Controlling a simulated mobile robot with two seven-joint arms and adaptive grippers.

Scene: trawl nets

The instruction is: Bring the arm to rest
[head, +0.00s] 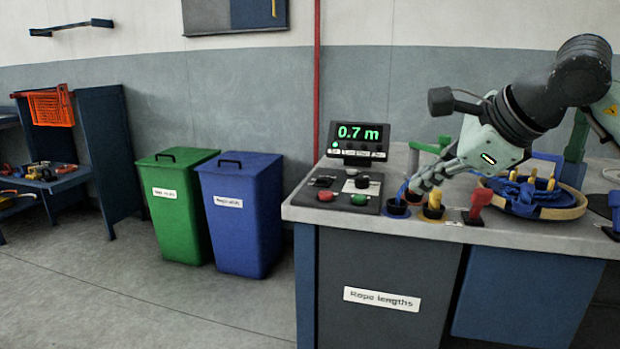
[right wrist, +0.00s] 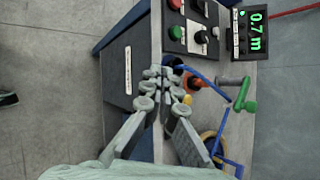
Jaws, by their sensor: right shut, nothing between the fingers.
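My right gripper (head: 414,187) reaches down and to the left over the workbench top (head: 310,212). In the right wrist view its fingers (right wrist: 160,74) come together at the tips, shut with nothing between them. The tips are close to a dark round holder (head: 397,211) with a blue rope piece (head: 402,191) in it; I cannot tell whether they touch. My left gripper is in neither view.
A control panel (head: 325,190) with coloured buttons and a display (head: 358,140) reading 0.7 m stand left of the gripper. Green (head: 178,205) and blue bins (head: 240,215) stand on the floor.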

